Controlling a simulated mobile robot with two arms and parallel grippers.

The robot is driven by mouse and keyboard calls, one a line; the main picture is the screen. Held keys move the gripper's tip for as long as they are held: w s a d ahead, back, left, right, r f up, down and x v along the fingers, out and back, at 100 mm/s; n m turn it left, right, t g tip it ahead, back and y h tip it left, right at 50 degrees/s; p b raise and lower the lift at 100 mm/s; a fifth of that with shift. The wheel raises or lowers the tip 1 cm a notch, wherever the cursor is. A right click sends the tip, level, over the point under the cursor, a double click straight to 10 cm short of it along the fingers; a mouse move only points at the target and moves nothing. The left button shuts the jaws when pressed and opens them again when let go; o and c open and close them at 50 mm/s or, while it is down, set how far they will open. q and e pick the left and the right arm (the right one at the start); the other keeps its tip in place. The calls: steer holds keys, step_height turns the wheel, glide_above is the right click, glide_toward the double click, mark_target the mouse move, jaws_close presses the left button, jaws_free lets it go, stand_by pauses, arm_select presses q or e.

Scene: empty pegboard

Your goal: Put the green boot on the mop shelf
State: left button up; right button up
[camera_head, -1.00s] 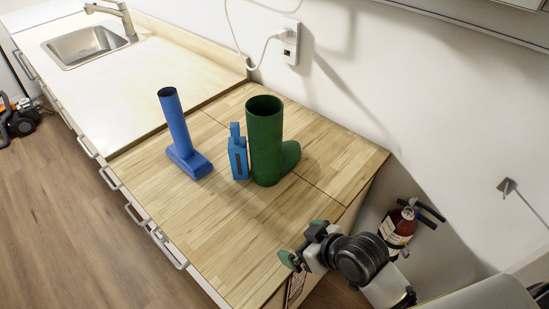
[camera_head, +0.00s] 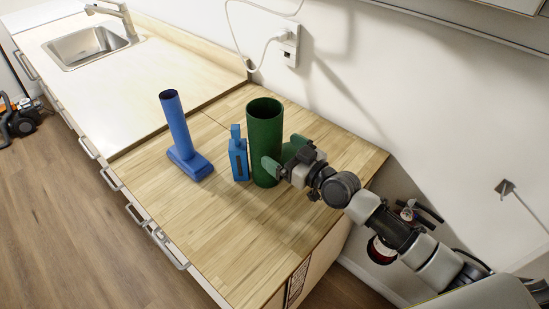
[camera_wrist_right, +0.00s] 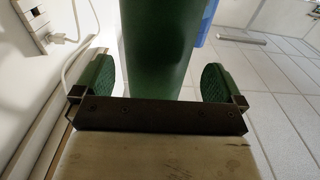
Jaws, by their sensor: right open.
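The green boot (camera_head: 264,132) stands upright on the wooden counter. Its toe side is mostly hidden behind my right gripper (camera_head: 282,162). In the right wrist view the boot's green shaft (camera_wrist_right: 165,45) rises between the two spread green finger pads of my right gripper (camera_wrist_right: 159,84). The gripper is open, with a gap visible between each pad and the shaft. My left gripper is not in view. I cannot identify a mop shelf in these frames.
A blue bottle-like object (camera_head: 238,157) stands close to the boot's left. A blue boot-shaped object (camera_head: 180,138) stands farther left. The wooden counter (camera_head: 225,235) is clear in front. A white wall outlet (camera_head: 291,45) with a cable is behind.

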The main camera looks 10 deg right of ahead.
mark_target(267, 140)
steer(key=x, duration=0.6)
steer(key=shift+d+p, duration=0.1)
steer(key=shift+p, duration=0.3)
steer(key=shift+d, duration=0.1)
steer(key=shift+c, duration=1.1)
steer(key=shift+r, duration=0.1)
steer(key=c, duration=1.3)
